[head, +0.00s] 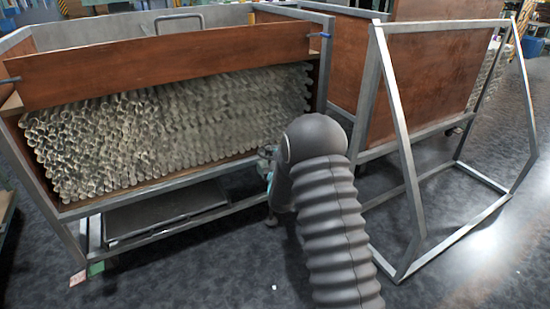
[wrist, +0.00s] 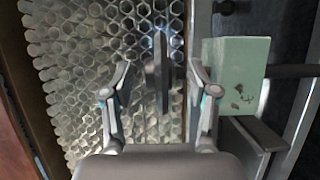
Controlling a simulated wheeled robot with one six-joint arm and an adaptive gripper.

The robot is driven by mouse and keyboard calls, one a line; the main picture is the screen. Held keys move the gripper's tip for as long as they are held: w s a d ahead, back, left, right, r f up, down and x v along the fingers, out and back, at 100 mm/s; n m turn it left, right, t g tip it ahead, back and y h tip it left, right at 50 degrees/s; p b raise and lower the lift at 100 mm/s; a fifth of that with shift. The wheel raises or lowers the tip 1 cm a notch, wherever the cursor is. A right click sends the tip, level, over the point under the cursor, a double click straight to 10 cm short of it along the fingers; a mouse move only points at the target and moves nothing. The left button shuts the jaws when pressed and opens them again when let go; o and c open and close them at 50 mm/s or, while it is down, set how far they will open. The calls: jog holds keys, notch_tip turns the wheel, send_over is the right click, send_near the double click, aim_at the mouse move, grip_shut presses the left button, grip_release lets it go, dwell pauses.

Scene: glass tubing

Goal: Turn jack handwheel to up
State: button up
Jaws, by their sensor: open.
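My gripper (wrist: 160,82) is open in the wrist view, one finger at the left and one at the right. Between the fingers, a little beyond the tips, is a thin dark grey upright piece, likely the jack handwheel (wrist: 163,72) seen nearly edge-on. It shows no clear contact with either finger. A worn pale green block (wrist: 236,75), possibly part of the jack, stands just right of the right finger, with a dark rod running right from it. In the head view my arm covers most of this area, and the handwheel cannot be made out there.
A steel-framed wooden crate (head: 165,66) holds many stacked glass tubes (head: 165,130); the tubes (wrist: 70,75) also fill the wrist view's background. A second crate (head: 430,75) and an open metal frame (head: 408,180) stand at the right. Grey floor (head: 180,280) is clear in front.

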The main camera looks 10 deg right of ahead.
grip_shut()
jog(key=shift+d+n+y, duration=0.1)
jog(key=shift+n+y, duration=0.2)
jog(key=shift+y, duration=0.1)
